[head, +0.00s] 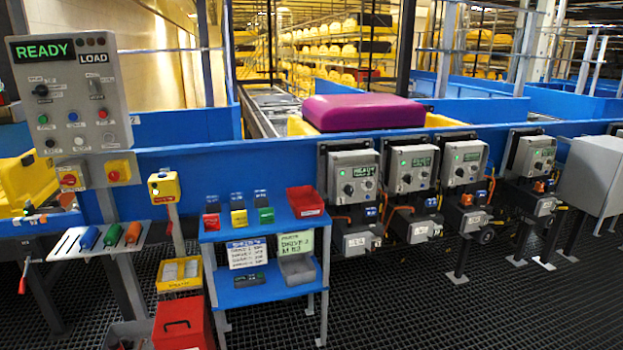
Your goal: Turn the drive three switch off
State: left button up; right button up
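Several grey drive control boxes are mounted along the blue conveyor side. From left to right they are the first box (352,175), the second box (412,168), the third box (465,163) and the fourth box (535,158). A green note (297,245) on the blue stand seems to mention a drive. Neither gripper is in view.
A blue stand (262,296) with padlocks and a red bin (305,201) stands front centre. A READY/LOAD panel (70,130) stands at left, above a red box (183,325). A purple-topped load (362,110) sits on the conveyor. Dark grating floor is open at front right.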

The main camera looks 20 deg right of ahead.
aim_at(459, 173)
jog(key=l, duration=0.95)
jog(key=l+z, duration=0.1)
jog(key=l, duration=0.85)
jog(key=i+l, duration=0.1)
jog(key=l, duration=0.85)
jog(key=l+z, duration=0.1)
jog(key=l, duration=0.8)
jog(key=i+l, duration=0.15)
jog(key=l, duration=0.8)
jog(key=l+z, duration=0.1)
jog(key=l, duration=0.85)
jog(key=i+l+z, duration=0.1)
jog(key=l, duration=0.8)
jog(key=i+l, duration=0.25)
jog(key=l, duration=0.7)
jog(key=i+l, duration=0.1)
jog(key=l, duration=0.3)
jog(key=i+l, duration=0.1)
jog(key=l, duration=0.3)
jog(key=i+l, duration=0.15)
jog(key=l, duration=0.25)
jog(key=i+l+z, duration=0.1)
jog(key=l, duration=0.3)
jog(key=i+l, duration=0.1)
jog(key=l, duration=0.25)
